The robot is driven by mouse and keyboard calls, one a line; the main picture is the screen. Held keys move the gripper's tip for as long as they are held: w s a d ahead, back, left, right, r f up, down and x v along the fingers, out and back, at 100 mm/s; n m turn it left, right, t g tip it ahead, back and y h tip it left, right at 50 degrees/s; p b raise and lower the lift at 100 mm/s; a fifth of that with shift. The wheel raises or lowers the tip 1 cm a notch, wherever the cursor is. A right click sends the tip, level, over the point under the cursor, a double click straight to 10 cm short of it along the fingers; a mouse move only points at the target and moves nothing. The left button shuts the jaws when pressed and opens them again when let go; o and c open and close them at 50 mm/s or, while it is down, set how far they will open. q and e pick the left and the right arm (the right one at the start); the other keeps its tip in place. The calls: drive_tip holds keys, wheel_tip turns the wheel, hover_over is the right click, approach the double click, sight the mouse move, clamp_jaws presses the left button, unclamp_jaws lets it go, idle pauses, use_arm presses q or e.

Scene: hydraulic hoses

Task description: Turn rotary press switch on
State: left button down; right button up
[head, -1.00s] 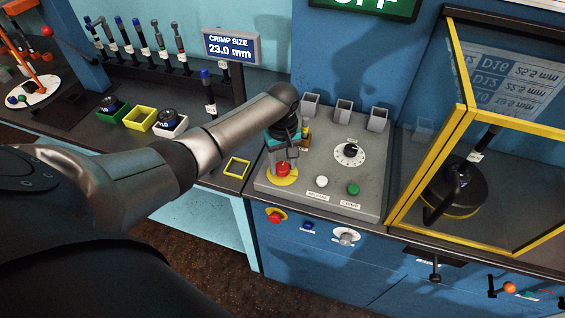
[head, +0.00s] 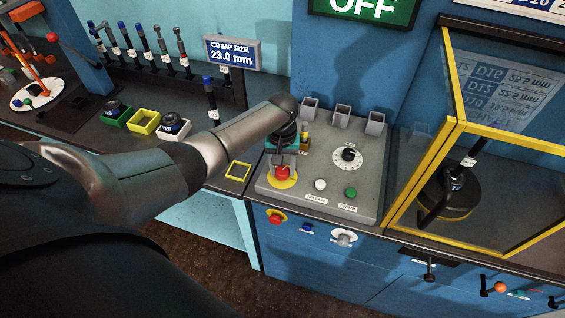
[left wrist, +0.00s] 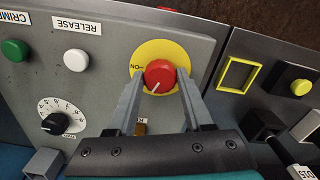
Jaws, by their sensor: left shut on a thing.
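The rotary press switch is a red knob (head: 282,172) on a yellow disc (head: 283,184), at the front left of the grey control panel (head: 325,200). In the left wrist view the red knob (left wrist: 159,73) has a white pointer line, and the label "ON" shows beside it on the disc (left wrist: 160,48). My left gripper (left wrist: 160,80) reaches down from above with one finger on each side of the knob, shut on it. In the head view my left gripper (head: 282,164) partly hides the panel behind it. A green sign (head: 365,8) above reads "OFF". My right gripper is not in view.
The panel also has a black dial (head: 348,155), a white button (head: 320,184), a green button (head: 351,193) and grey square holders along its back. A yellow-framed glass guard (head: 455,100) stands to the right. A yellow square frame (head: 238,171) lies to the left.

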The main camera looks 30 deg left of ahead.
use_arm(q)
drive_tip(key=m+p, duration=0.1)
drive_tip(key=m, duration=0.1)
drive_tip(key=shift+r+m, duration=0.1)
drive_tip(key=shift+m, duration=0.3)
drive_tip(key=m+p, duration=0.1)
drive_tip(key=m, duration=0.2)
drive_tip(key=shift+m, duration=0.3)
drive_tip(key=m, duration=0.3)
drive_tip(key=shift+m, duration=1.9)
drive_tip(key=shift+c, duration=1.5)
unclamp_jaws()
